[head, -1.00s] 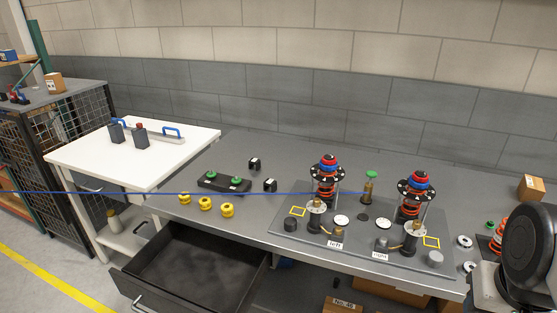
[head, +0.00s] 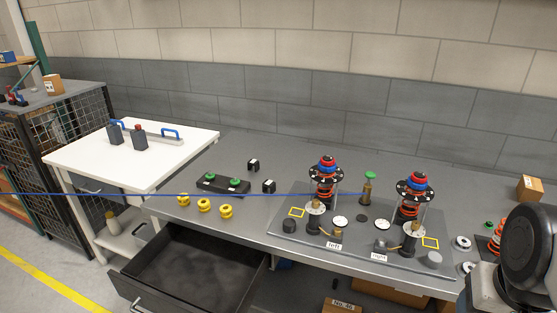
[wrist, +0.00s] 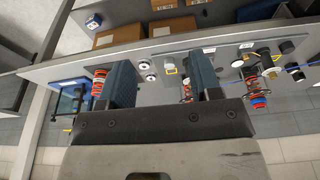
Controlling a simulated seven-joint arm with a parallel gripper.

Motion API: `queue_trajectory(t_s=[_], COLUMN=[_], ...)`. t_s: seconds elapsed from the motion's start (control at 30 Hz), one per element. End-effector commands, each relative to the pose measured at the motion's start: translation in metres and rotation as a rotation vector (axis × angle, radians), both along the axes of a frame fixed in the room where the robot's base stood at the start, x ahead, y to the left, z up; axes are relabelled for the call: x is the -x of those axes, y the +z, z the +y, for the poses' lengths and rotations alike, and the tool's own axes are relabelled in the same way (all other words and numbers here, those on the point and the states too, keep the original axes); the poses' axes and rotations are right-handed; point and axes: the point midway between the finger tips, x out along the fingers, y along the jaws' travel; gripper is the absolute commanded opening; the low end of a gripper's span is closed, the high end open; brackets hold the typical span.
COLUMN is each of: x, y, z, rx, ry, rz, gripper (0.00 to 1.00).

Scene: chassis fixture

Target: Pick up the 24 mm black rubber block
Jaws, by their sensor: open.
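Two small black blocks with white marks stand on the grey bench in the head view: one farther back (head: 253,165), one nearer (head: 269,187). Their marks are too small to read, so I cannot tell which is the 24 mm one. My gripper (wrist: 161,72) shows in the wrist view, its two blue-grey fingers wide apart with nothing between them. It is over the right end of the bench, well away from the blocks.
A fixture plate (head: 285,229) carries two spring-and-disc towers (head: 325,180) (head: 415,195) right of the blocks. A black tray with green knobs (head: 222,184) and yellow parts (head: 204,205) lie to their left. An open drawer (head: 190,268) juts out in front.

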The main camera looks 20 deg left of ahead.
Motion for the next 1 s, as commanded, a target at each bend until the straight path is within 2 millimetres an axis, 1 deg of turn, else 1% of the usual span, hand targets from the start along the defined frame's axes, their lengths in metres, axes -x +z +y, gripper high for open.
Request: queue_trajectory(t_s=[0.3, 0.4, 0.47, 0.57, 0.73, 0.87, 1.0], x=[0.000, 0.000, 0.000, 0.000, 0.000, -0.011, -0.027], y=[0.000, 0.004, 0.009, 0.023, 0.053, 0.056, 0.063], z=[0.000, 0.000, 0.000, 0.000, 0.000, 0.006, 0.014], rx=[0.000, 0.000, 0.000, 0.000, 0.000, -0.026, -0.062], ry=[0.000, 0.000, 0.000, 0.000, 0.000, -0.019, -0.044], rz=[0.000, -0.001, -0.002, -0.003, -0.003, 0.001, 0.001], gripper=[0.66, 0.66, 0.66, 0.66, 0.66, 0.66, 0.66])
